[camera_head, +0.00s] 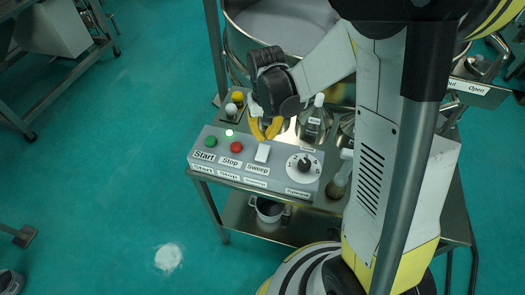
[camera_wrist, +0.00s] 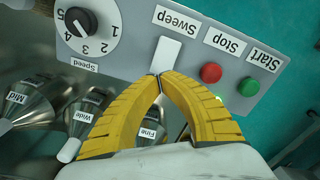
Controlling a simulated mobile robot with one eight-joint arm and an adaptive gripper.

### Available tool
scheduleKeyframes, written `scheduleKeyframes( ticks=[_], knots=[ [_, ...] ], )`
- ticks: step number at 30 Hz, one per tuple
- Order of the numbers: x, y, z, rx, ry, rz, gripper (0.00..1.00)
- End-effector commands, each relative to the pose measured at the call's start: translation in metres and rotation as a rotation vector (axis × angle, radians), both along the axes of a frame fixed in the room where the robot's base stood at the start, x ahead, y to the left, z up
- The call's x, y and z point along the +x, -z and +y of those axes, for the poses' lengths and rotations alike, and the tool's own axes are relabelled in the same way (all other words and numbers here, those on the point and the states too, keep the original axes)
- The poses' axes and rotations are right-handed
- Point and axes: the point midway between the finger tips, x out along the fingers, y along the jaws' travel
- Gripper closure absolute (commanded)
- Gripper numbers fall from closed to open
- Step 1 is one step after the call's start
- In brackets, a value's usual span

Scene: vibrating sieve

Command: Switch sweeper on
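The control panel (camera_head: 225,165) is a grey box with a white rocker switch (camera_head: 262,153) labelled Sweep, between the red Stop button (camera_head: 236,147) and the black Speed dial (camera_head: 304,164). In the wrist view the panel appears upside down, and the Sweep switch (camera_wrist: 168,52) lies just beyond my fingertips. My gripper (camera_head: 265,135) has yellow fingers, and its tips meet in the wrist view (camera_wrist: 160,77) with nothing seen between them. The tips are close to the switch's near end; I cannot tell whether they touch it.
A green Start button (camera_head: 211,141) sits left of Stop, with a lit green lamp (camera_head: 229,132) behind. Metal funnels labelled Mid (camera_wrist: 20,105), Wide (camera_wrist: 88,108) and Fine (camera_wrist: 151,125) stand close behind the panel. The teal floor (camera_head: 110,165) at left is mostly open.

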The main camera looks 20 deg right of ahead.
Motion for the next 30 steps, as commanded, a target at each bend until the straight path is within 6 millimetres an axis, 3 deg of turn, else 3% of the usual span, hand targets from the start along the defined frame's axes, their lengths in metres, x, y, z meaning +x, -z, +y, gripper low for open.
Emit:
scheduleKeyframes(
  ticks=[30],
  knots=[
    [0.000, 0.015, 0.000, 0.000, 0.000, 0.000, 1.00]
  ],
)
